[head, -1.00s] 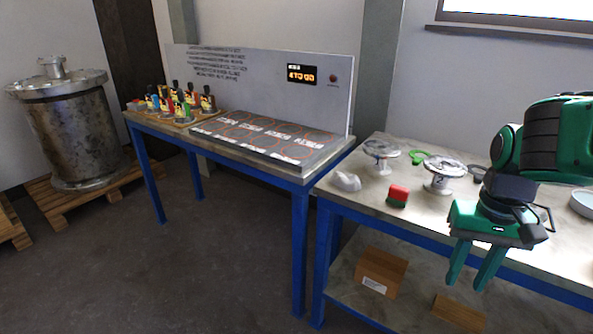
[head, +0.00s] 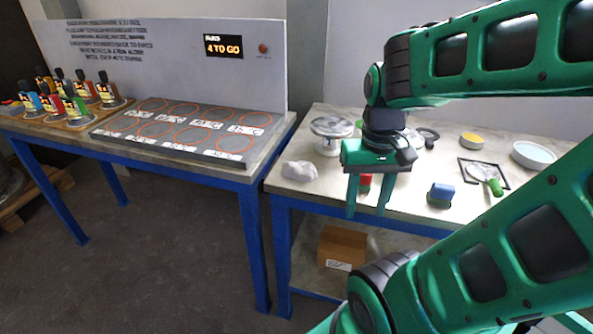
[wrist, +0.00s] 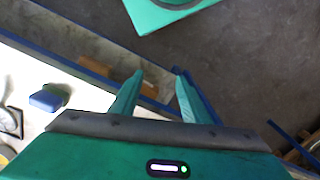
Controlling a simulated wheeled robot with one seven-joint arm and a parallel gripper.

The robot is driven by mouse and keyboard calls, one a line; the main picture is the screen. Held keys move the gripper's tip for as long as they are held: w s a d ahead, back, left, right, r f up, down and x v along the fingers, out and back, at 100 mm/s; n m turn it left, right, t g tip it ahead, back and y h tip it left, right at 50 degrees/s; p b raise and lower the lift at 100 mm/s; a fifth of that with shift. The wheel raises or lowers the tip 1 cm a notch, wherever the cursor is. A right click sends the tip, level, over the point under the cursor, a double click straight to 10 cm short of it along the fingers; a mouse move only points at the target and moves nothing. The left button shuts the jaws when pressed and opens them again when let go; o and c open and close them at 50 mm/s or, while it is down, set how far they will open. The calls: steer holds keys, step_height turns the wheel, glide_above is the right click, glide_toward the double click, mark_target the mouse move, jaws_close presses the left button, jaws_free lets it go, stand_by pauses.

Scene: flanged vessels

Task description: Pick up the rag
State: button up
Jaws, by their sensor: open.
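The rag is most likely the crumpled white cloth (head: 300,170) on the near left corner of the right-hand table in the head view. My gripper (head: 368,212) is open and empty, pointing down, to the right of the cloth and in front of the table's near edge. A red block (head: 365,182) shows between its fingers but stands behind them on the table. In the wrist view the open fingers (wrist: 157,82) have nothing between them, and the cloth is not seen there.
A flanged disc (head: 331,127) stands behind the cloth. A blue block (head: 440,193) lies to the right, also seen in the wrist view (wrist: 47,97). A magnifier, a yellow-topped tin (head: 472,140) and a white bowl (head: 533,154) are farther right. A board with ringed places (head: 185,130) is left.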

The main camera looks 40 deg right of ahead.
steer(key=o, duration=0.4)
steer(key=shift+s+r, duration=0.35)
steer(key=shift+s, duration=0.1)
steer(key=m+t+y, duration=0.3)
steer(key=m+t, duration=0.1)
steer(key=m, duration=1.8)
glide_toward(300, 165)
steer(key=x, duration=0.9)
steer(key=shift+s, duration=0.1)
